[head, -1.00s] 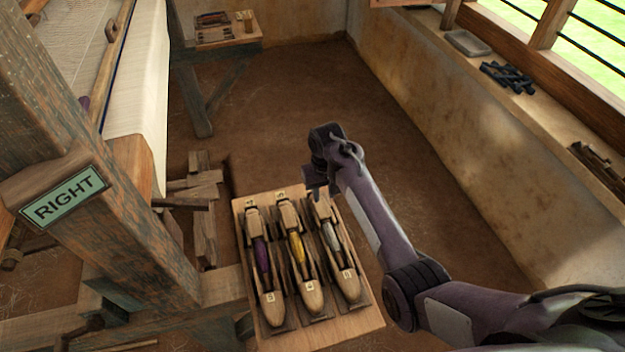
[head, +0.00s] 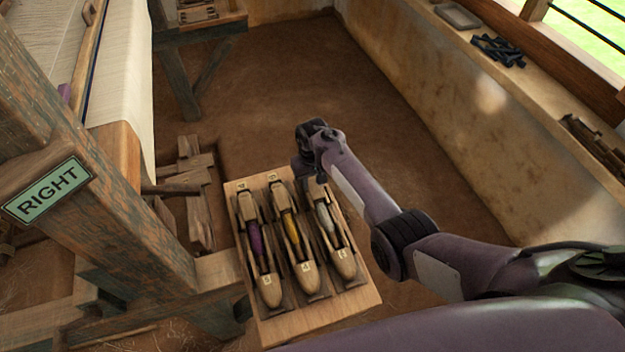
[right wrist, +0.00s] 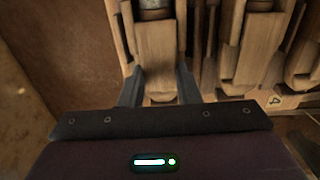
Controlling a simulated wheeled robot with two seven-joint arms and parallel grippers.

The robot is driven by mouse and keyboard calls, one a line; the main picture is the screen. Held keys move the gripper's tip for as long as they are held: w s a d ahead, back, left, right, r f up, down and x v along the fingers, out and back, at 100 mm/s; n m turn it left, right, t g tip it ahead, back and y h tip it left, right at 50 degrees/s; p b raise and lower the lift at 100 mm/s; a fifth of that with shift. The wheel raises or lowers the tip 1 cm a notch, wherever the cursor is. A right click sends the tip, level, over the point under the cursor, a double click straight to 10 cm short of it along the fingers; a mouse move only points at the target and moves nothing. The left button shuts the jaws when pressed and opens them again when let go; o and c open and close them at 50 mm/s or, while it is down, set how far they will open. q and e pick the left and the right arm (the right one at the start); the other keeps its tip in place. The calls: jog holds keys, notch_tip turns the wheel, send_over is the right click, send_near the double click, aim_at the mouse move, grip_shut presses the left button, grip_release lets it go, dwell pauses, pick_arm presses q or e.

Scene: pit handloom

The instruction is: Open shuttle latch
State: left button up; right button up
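Three wooden shuttles lie side by side in a wooden tray (head: 322,322): one with purple yarn (head: 256,242), one with yellow yarn (head: 291,232), one with pale yarn (head: 325,220). My right gripper (head: 318,178) is at the far end of the pale-yarn shuttle. In the right wrist view, its two dark fingers (right wrist: 160,88) are apart, one on each side of a wooden latch block (right wrist: 158,50) at that shuttle's end. I cannot tell whether they touch it. The pale bobbin shows just beyond the block. My left gripper is not in view.
A loom post with a RIGHT sign (head: 47,190) stands at the left, beside the tray. A small table (head: 205,28) is at the back. A ledge with dark tools (head: 498,50) runs along the right wall. The floor behind the tray is open.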

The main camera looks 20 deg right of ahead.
grip_shut()
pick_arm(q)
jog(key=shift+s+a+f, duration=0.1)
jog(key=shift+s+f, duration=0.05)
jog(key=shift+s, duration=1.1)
